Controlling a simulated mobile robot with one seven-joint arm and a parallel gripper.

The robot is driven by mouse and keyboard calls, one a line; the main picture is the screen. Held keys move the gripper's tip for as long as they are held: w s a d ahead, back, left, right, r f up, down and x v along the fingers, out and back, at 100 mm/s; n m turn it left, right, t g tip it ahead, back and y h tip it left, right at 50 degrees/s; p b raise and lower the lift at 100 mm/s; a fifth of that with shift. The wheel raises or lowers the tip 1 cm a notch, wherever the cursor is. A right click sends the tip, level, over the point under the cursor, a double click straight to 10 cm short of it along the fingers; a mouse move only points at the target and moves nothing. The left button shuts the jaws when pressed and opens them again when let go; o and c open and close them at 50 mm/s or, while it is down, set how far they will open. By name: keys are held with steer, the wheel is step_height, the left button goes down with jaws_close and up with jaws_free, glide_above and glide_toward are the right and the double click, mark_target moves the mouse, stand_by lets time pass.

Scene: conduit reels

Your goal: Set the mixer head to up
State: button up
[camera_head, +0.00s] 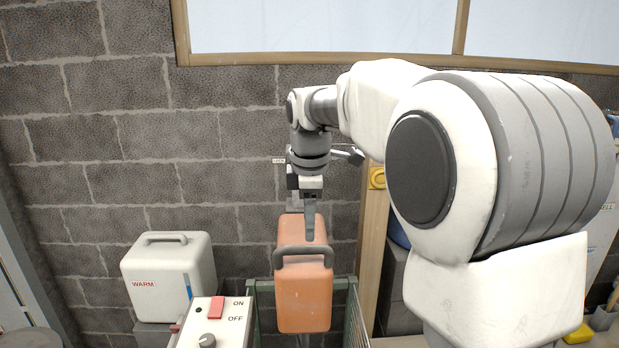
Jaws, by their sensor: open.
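An orange body with a dark handle (304,300) stands upright between green rails at the lower middle; it may be the mixer head, but no label on it confirms this. My gripper (310,230) points down at its top, just above the dark handle. One grey finger shows in front of the orange surface; the other is mostly hidden. The jaws are open, and I cannot tell whether a finger touches the body.
A control box (237,311) marked ON and OFF, with a red switch (216,307) and a knob, stands left of the orange body. A pale case (168,272) marked WARM is further left. Green rails (353,315) flank the orange body. My arm hides much of the right.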

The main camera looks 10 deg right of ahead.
step_height(320, 180, up, 11)
steer(key=s, duration=0.2)
steer(key=shift+a+r+p, duration=0.2)
steer(key=shift+p, duration=0.15)
steer(key=shift+s, duration=0.1)
steer(key=s+f+m+t, duration=0.1)
steer(key=s+f+m, duration=0.6)
steer(key=s, duration=0.5)
steer(key=s+f+m+t, duration=0.2)
steer(key=s+f+m, duration=0.4)
steer(key=s, duration=0.6)
steer(key=m, duration=0.2)
steer(key=shift+f+m, duration=0.35)
steer(key=shift+m, duration=0.05)
steer(key=shift+o, duration=0.3)
steer(key=shift+a, duration=0.1)
